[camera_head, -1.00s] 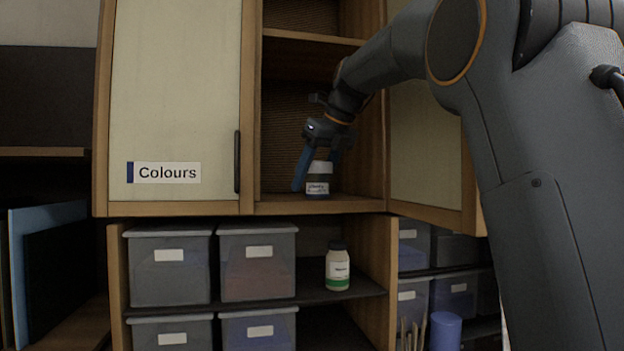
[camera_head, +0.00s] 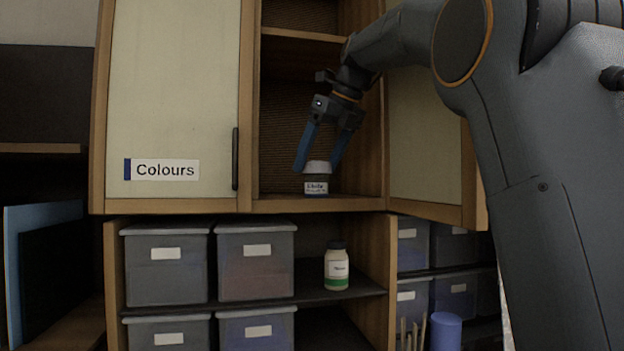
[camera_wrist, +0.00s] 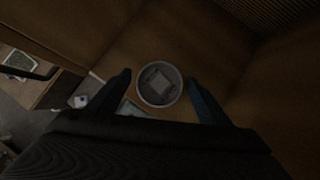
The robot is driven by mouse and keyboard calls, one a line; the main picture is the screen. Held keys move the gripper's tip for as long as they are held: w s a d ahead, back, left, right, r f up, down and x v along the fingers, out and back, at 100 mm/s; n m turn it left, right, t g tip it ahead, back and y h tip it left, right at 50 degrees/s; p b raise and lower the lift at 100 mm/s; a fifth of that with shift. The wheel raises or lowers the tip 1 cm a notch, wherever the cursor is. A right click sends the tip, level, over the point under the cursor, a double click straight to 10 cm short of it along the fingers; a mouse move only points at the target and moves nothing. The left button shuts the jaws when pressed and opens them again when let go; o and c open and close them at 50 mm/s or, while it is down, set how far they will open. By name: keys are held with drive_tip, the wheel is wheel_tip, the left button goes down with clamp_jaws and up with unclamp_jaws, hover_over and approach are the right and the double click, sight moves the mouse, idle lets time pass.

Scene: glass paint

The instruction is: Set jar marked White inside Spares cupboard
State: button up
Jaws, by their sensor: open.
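A small jar (camera_head: 317,180) with a grey lid and a white label stands upright on the bottom shelf of the open cupboard (camera_head: 320,204). Its label seems to begin with "White", but the print is blurred. My gripper (camera_head: 318,168) is open just above it, with blue fingers either side of the lid. In the wrist view the round lid (camera_wrist: 159,84) lies between the two spread fingers, apart from both. The open cupboard's door (camera_head: 425,140) is swung out to the right, and no Spares sign is readable.
A closed door marked Colours (camera_head: 165,170) is left of the open compartment. Below, a white jar with a green band (camera_head: 337,268) stands on a dark shelf beside grey bins (camera_head: 256,262). A blue cylinder (camera_head: 445,332) and brushes are at lower right.

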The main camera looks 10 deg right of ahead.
drive_tip(key=shift+v, duration=1.35)
